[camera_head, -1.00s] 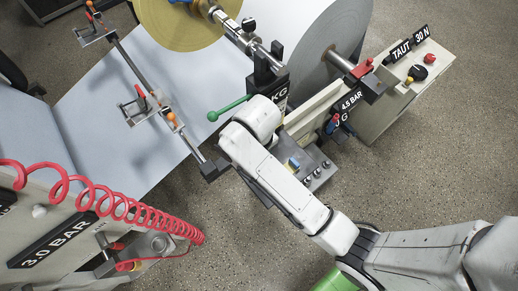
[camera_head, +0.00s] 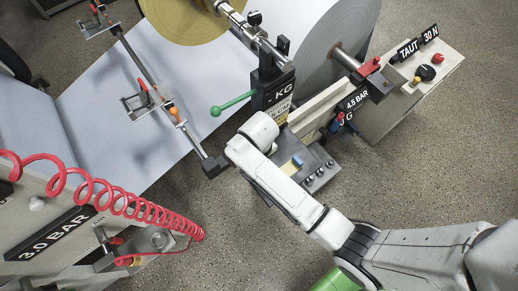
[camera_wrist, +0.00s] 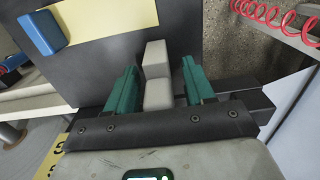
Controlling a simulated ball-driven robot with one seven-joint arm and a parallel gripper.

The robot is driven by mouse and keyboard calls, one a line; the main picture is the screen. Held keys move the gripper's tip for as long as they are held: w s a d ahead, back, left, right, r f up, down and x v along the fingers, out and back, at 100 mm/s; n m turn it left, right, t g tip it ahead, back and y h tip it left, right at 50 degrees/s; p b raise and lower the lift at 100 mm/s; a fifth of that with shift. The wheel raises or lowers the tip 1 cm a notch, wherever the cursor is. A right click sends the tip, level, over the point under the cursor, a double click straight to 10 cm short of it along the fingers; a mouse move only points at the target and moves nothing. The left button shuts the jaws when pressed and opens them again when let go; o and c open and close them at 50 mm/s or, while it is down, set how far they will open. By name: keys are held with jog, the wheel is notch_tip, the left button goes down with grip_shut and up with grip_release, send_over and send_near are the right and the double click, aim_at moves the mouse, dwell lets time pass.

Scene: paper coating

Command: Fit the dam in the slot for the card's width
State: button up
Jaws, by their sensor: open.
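In the wrist view, my gripper (camera_wrist: 158,68) is open, with its two green fingers apart. A pale grey stepped block (camera_wrist: 157,60) stands between the fingers, with gaps visible at its sides; I cannot tell whether it is the dam. A blue block (camera_wrist: 41,33) lies at the upper left on a dark plate, beside a pale yellow card (camera_wrist: 105,18). In the head view the plate (camera_head: 318,160) carries the small blue block (camera_head: 298,160) and yellow card. My gripper is hidden behind my arm there. I cannot make out the slot.
A green-knobbed lever (camera_head: 230,106) and a black KG-labelled block (camera_head: 270,90) stand close to my arm. A white web (camera_head: 110,110) runs behind a bar with clamps. A red coiled hose (camera_head: 110,205) hangs at the lower left. Open floor lies at right.

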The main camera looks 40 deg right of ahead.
jog(key=shift+f, duration=0.2)
jog(key=shift+c, duration=0.5)
jog(key=c, duration=0.9)
